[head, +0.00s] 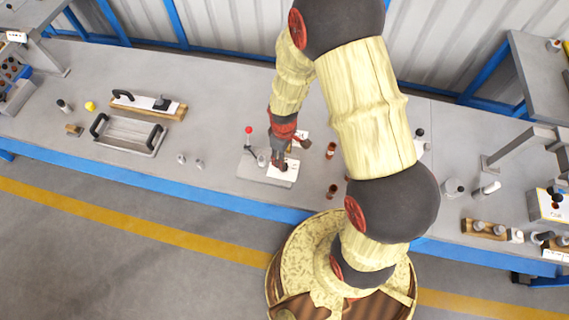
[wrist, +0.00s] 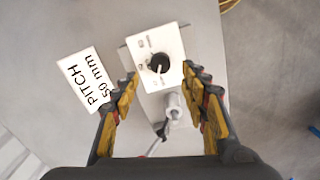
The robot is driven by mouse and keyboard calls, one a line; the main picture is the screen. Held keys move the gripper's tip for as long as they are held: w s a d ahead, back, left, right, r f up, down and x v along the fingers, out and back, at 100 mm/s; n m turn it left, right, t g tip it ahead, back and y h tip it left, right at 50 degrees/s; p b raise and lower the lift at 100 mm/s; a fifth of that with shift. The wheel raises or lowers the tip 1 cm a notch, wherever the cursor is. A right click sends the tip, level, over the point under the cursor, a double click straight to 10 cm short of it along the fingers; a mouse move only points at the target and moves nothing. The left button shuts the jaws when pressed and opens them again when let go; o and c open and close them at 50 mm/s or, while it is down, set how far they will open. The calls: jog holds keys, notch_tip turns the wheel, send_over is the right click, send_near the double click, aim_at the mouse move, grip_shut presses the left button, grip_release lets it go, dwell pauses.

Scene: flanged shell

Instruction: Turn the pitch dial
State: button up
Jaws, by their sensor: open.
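The pitch dial (wrist: 158,63) is a black round knob on a white plate (wrist: 173,81) with small printed marks. A label (wrist: 83,82) reading "PITCH 50 mm" lies beside the plate on the left in the wrist view. My gripper (wrist: 159,82) is open, its two yellow-and-grey fingers apart on either side of the plate's lower part. The dial shows between and slightly beyond the fingertips, with nothing gripped. In the head view my gripper (head: 282,163) is over the grey base plate (head: 252,166), and it hides the dial there.
A grey cylinder (wrist: 173,105) and a lever rod stand just below the dial plate, between my fingers. In the head view a red-knobbed lever (head: 249,131) rises left of my gripper. Copper-coloured cylinders (head: 331,150) stand to the right.

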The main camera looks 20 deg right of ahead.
notch_tip(320, 180, down, 7)
jog(key=shift+r+b, duration=0.1)
jog(key=shift+b, duration=0.3)
jog(key=shift+c, duration=0.8)
jog(key=c, duration=1)
